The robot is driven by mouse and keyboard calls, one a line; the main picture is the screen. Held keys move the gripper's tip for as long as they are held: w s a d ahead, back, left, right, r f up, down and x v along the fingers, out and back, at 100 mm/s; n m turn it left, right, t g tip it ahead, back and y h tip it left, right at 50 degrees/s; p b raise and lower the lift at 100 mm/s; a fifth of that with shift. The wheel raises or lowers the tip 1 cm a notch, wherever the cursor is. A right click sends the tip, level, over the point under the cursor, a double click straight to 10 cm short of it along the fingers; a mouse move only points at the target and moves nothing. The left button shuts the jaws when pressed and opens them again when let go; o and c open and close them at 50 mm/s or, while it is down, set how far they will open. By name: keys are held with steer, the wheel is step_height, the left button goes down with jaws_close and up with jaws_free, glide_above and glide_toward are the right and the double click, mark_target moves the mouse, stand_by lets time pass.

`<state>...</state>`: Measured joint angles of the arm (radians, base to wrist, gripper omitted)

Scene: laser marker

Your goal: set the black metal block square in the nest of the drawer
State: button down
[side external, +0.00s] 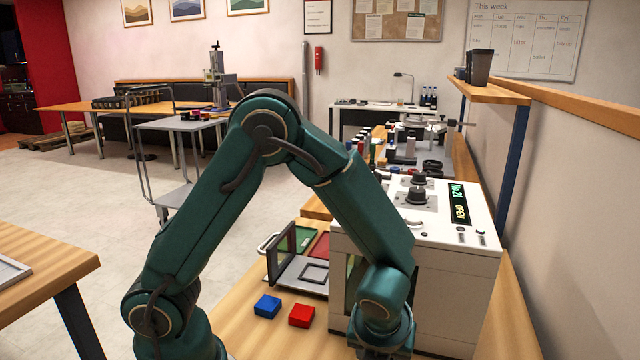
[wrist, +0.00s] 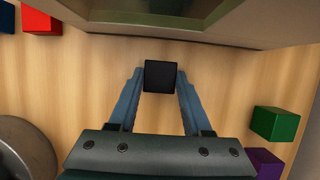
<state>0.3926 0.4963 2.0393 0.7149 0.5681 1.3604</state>
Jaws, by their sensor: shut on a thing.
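The black metal block (wrist: 160,76) is between the two fingertips of my gripper (wrist: 160,82) in the wrist view, and the fingers are shut on it. Wooden table top shows around it; I cannot tell whether it is raised. In the side view my wrist hangs low in front of the white laser marker (side external: 455,285), and the fingers and block are hidden. The drawer (side external: 290,275) stands out from the marker's left side, with a square nest outline (side external: 314,272) on its plate. The nest looks empty.
A blue block (side external: 267,306) and a red block (side external: 302,315) lie on the table in front of the drawer. The wrist view shows a green block (wrist: 275,124) and a purple block (wrist: 262,164) at right. Green (side external: 304,238) and red (side external: 320,246) trays lie behind the drawer.

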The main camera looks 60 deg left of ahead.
steer(key=shift+c, duration=1.7)
jaws_free()
steer(key=v, duration=1.1)
steer(key=s+a+r+n+t+h, duration=0.1)
steer(key=s+a+r+n, duration=0.1)
steer(key=n, duration=1)
steer(key=s+a+r+n+t+h, duration=0.1)
steer(key=s+n, duration=0.4)
steer(key=n, duration=0.8)
step_height(320, 180, up, 2)
steer(key=shift+s+a+h, duration=0.15)
steer(key=shift+a+h, duration=0.45)
steer(key=shift+a, duration=0.4)
steer(key=shift+s+n, duration=0.15)
steer(key=shift+n, duration=0.85)
steer(key=shift+c, duration=1.1)
